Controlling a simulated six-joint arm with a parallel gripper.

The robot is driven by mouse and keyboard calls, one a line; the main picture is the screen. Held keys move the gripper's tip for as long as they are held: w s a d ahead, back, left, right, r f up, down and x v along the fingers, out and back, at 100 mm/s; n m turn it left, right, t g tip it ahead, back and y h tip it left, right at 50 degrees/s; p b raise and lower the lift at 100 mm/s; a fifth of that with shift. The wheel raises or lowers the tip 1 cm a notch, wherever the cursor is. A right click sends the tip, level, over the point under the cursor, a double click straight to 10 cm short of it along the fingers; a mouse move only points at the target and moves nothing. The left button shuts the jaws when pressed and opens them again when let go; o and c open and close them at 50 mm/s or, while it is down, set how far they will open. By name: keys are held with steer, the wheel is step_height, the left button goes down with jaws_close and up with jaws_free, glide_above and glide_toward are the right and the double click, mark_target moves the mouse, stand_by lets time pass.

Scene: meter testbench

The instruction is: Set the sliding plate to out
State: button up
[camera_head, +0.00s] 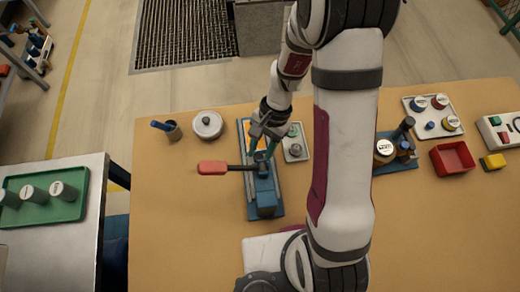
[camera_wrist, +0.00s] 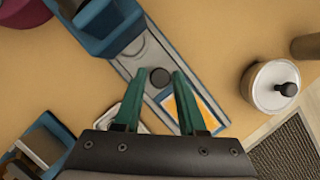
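The fixture has a long blue base (camera_head: 277,205) with a blue block (camera_head: 265,198) at its near end. In the wrist view, a grey plate (camera_wrist: 148,58) with a round black knob (camera_wrist: 160,78) lies along the base; I take it as the sliding plate. An orange panel (camera_wrist: 187,108) is at the far end. My gripper (camera_head: 262,154) is over the fixture, pointing down. In the wrist view its green fingers (camera_wrist: 158,75) are apart, one tip on each side of the knob in the picture. I cannot tell whether they touch it.
A red-handled lever (camera_head: 212,168) sticks out left of the fixture. A lidded white pot (camera_head: 208,125) and a dark cup (camera_head: 173,131) stand back left. The table's left front is clear.

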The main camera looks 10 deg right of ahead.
jaws_close()
stand_by(1.1)
